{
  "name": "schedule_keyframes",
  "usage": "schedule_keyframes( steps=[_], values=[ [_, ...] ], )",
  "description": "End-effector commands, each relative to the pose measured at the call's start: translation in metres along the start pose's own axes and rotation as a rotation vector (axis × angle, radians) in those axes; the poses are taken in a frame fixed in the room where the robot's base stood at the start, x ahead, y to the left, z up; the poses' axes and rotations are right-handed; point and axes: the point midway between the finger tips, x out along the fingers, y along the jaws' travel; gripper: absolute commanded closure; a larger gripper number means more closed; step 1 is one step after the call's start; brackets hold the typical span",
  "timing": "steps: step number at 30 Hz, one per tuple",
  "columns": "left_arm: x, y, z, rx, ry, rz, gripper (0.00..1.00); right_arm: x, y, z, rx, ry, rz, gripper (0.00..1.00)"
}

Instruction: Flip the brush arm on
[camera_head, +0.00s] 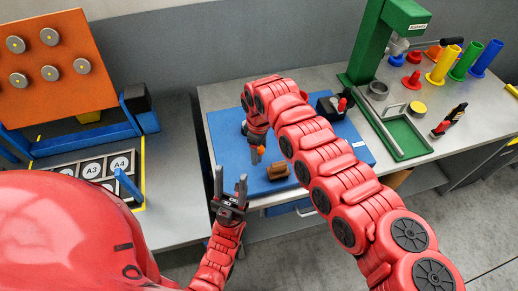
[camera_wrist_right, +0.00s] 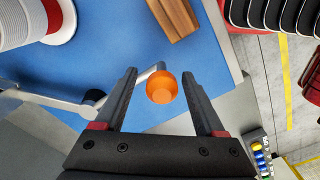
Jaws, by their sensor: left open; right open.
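The brush arm (camera_wrist_right: 90,110) shows in the right wrist view as a grey metal rod with a round orange knob (camera_wrist_right: 162,88) at its end, above a blue board. My right gripper (camera_wrist_right: 159,75) is open, with one finger on each side of the knob and visible gaps to it. In the head view the orange knob (camera_head: 261,150) is small beside my right gripper (camera_head: 256,154), and my arm hides much of the mechanism. My left gripper (camera_head: 231,177) is open and empty, in front of the blue board's near left corner.
The blue board (camera_head: 228,140) bears a brown wooden block (camera_head: 277,171) and a black holder (camera_head: 330,107) with a red part. A green press (camera_head: 378,45) and coloured cylinders (camera_head: 445,64) stand at the right. An orange peg panel (camera_head: 60,90) stands at the left.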

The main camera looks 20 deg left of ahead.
Motion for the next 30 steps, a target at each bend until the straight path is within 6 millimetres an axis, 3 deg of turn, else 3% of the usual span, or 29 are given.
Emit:
schedule_keyframes(
  steps=[5, 13, 24, 30],
  values=[
    [0.004, -0.0002, -0.0007, 0.0, 0.0, 0.0, 0.5, 0.0118, -0.0017, 0.0006, -0.001, -0.003, -0.003, 0.28],
    [0.0035, -0.0002, -0.0006, 0.0, 0.0, 0.0, 0.5, 0.0133, -0.0012, 0.0004, -0.001, -0.002, -0.002, 0.3],
    [0.0036, -0.0001, -0.0006, 0.0, 0.0, 0.0, 0.5, 0.0129, -0.001, 0.0004, -0.001, -0.001, -0.002, 0.97],
    [0.0036, -0.0002, -0.0006, 0.0, 0.0, 0.0, 0.5, 0.0128, -0.0009, 0.0004, 0.0, -0.001, -0.002, 1.0]
  ],
)
